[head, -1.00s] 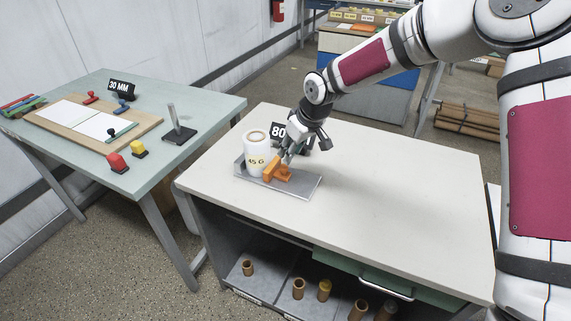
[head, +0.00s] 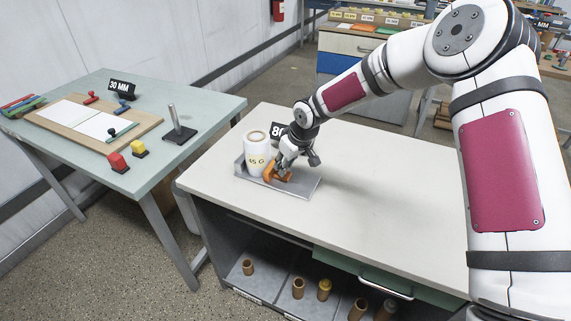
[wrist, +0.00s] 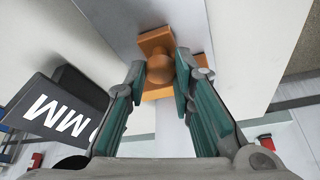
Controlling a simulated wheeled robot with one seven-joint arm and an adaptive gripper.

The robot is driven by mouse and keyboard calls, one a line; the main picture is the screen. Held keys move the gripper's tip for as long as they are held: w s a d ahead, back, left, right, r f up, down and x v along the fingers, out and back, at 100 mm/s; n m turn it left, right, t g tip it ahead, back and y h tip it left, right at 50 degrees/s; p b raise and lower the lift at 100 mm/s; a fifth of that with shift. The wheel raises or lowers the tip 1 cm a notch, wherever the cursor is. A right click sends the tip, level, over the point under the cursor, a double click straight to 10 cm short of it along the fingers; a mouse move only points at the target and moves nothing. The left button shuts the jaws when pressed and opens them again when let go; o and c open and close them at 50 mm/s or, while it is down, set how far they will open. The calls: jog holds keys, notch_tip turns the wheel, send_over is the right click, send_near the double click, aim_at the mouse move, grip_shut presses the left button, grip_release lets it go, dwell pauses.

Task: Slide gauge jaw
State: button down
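The orange gauge jaw (head: 283,176) sits on a grey metal gauge base (head: 305,187) on the near bench. A white roll marked 45 G (head: 257,156) stands upright on the base, left of the jaw. In the wrist view the jaw's round orange knob (wrist: 160,70) lies between my fingertips. My gripper (head: 284,164) is down at the jaw, and in the wrist view its fingers (wrist: 161,78) are open, one on each side of the knob. I cannot tell whether either finger touches it. The jaw's lower part is partly hidden.
A dark sign starting with 8 (head: 276,130) stands behind the base; its MM lettering (wrist: 58,115) shows close to my fingers in the wrist view. The bench top (head: 390,190) is clear to the right. A green table (head: 217,105) with tools stands at left.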

jog(key=shift+s+d+p, duration=0.2)
jog(key=shift+s+d, duration=0.05)
jog(key=shift+d, duration=0.45)
jog(key=shift+s+d+p, duration=0.25)
jog(key=shift+s+d, duration=0.05)
jog(key=shift+d, duration=0.45)
jog(key=shift+s+d+p, duration=0.2)
jog(key=shift+s+d, duration=0.05)
jog(key=shift+d, duration=0.45)
jog(key=c, duration=1.7)
grip_release()
jog(key=shift+d, duration=0.1)
jog(key=shift+o, duration=0.2)
jog(key=shift+r, duration=0.1)
jog(key=shift+r, duration=0.3)
jog(key=v, duration=1.1)
